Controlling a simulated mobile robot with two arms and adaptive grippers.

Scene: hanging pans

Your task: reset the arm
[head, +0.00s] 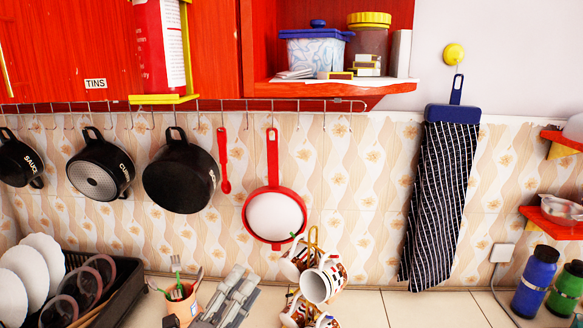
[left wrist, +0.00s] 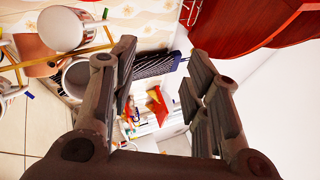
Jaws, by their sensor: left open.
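My left gripper (head: 240,283) is at the bottom of the head view, its grey fingers pointing up. It is just left of the mugs (head: 323,279) on their stand and right of the orange utensil cup (head: 184,307). The left wrist view shows the fingers of my left gripper (left wrist: 160,80) spread apart with nothing between them. Black pans (head: 180,172) and a red-rimmed strainer (head: 274,214) hang on the rail above and clear of the gripper. My right gripper is not in either view.
A dish rack (head: 118,282) with white plates (head: 42,261) stands at the lower left. A striped apron (head: 440,200) hangs at the right, near blue and green bottles (head: 535,280). Red cabinets (head: 210,45) overhang the rail. Counter between mugs and bottles looks clear.

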